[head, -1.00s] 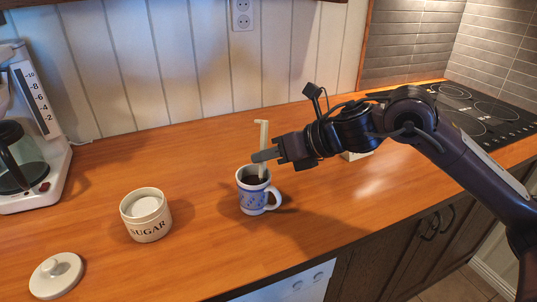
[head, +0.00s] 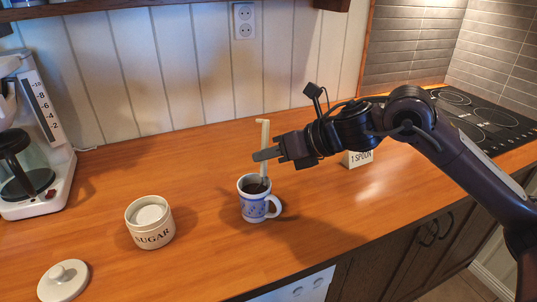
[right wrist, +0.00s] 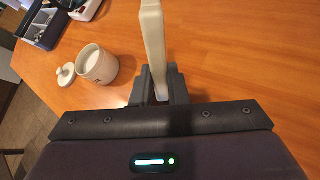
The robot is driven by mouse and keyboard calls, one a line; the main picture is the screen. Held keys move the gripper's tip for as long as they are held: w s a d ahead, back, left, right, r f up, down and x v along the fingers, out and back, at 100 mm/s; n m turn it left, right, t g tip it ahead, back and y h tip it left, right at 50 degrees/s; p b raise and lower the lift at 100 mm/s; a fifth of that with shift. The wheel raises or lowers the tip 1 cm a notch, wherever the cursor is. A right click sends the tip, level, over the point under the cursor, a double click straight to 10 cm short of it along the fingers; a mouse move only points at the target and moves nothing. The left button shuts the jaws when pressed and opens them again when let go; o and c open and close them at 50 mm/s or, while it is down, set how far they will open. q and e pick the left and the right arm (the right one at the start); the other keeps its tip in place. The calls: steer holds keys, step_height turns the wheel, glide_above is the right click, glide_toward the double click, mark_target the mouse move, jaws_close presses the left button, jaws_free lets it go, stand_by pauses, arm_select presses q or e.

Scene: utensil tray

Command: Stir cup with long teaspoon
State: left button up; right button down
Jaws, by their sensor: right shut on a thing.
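A white and blue cup (head: 252,205) stands upright on the counter with its handle to the right and dark liquid inside. A long pale teaspoon (head: 265,137) stands nearly upright, held in my right gripper (head: 266,155) just above the cup. Its lower end reaches down to the cup's mouth; I cannot tell how deep it sits in the liquid. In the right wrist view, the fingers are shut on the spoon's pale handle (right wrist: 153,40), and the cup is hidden. My left gripper is not in view.
An open sugar jar (head: 150,226) stands left of the cup, its white lid (head: 63,281) beside it. A coffee maker (head: 45,140) is at the far left. A "1 SPOON" card (head: 360,159) stands behind my right arm. A utensil tray (right wrist: 43,26) shows in the right wrist view.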

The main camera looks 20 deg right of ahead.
mark_target(267, 140)
steer(key=shift+w+d+r+p, duration=0.15)
steer(key=shift+w+r+p, duration=0.1)
steer(key=shift+r+p, duration=0.45)
steer(key=shift+w+d+r+p, duration=0.1)
steer(key=shift+w+r+p, duration=0.15)
steer(key=shift+r+p, duration=0.4)
arm_select(q)
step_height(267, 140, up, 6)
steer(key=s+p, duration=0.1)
steer(key=p, duration=0.2)
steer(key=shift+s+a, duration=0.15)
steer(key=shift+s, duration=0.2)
arm_select(e)
steer(key=shift+w+d+r, duration=0.15)
steer(key=shift+w+r, duration=0.1)
steer(key=shift+r, duration=0.4)
steer(key=shift+w+d+r, duration=0.15)
steer(key=shift+w+r, duration=0.1)
steer(key=shift+r, duration=0.4)
steer(key=shift+w+d+r, duration=0.15)
steer(key=shift+w+r, duration=0.1)
steer(key=shift+r, duration=0.4)
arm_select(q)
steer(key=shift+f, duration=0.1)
